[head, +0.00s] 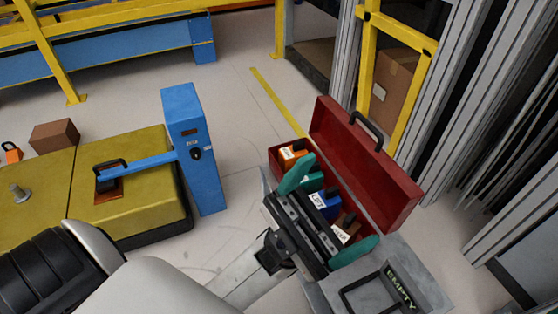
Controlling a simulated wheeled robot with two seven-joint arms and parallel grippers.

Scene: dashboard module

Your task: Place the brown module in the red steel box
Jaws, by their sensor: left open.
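The red steel box (352,160) stands open at the right of centre, its lid tilted up along the far right side. Inside are labelled modules: an orange one (290,155) at the far end, a blue one (326,203) in the middle, and a brown module (347,226) with a white label at the near end. Something green shows between the orange and blue ones. My left gripper (326,212) is over the box's near left side, its teal fingers wide apart with nothing seen between them. It hides part of the box's inside and front wall. My right gripper is out of view.
A grey case marked EMPTY (405,290) lies just in front of the box. A yellow platform (130,180) with a blue barrier post (193,150) is at the left. A brown block (55,135) lies beyond it. Grey posts and yellow frames stand behind right.

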